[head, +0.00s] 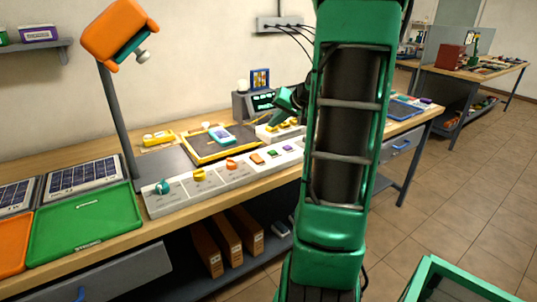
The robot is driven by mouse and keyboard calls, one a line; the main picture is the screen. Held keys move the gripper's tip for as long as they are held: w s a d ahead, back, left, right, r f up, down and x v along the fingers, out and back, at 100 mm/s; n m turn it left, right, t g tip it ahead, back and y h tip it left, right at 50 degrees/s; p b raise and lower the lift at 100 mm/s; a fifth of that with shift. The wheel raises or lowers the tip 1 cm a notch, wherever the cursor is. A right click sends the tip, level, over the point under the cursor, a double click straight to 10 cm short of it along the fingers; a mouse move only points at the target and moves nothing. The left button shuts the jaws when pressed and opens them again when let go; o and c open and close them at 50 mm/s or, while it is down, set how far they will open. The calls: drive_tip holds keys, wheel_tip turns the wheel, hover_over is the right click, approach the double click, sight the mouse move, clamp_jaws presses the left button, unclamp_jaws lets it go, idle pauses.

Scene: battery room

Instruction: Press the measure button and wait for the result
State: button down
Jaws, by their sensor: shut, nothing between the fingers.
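A dark instrument (241,106) with a small lit green display (264,101) stands at the back of the workbench, near the wall. I cannot make out a measure button for certain. The green end of my arm, with my gripper (276,119), is just right of the instrument, above a low pale unit with yellow parts (268,136). My gripper is small in view and partly hidden behind my own arm. It is shut and holds nothing visible. I cannot tell whether it touches anything. Text on the display is too small to read.
A long white strip (218,184) with several coloured pieces runs along the bench front. Behind it lies a yellow-edged tray (190,155) with a teal-and-white device (222,135). A lamp post (117,125), green tray (85,245) and solar panels (84,176) are left. Open floor (450,190) lies right.

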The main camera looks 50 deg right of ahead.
sight(275, 153)
drive_tip(key=shift+f, duration=4.05)
drive_tip(key=shift+f, duration=0.1)
drive_tip(key=shift+s+f, duration=0.15)
drive_tip(key=shift+f, duration=0.15)
drive_tip(key=shift+f, duration=0.35)
drive_tip(key=shift+r, duration=0.8)
drive_tip(key=shift+r, duration=0.1)
drive_tip(key=shift+r, duration=2.4)
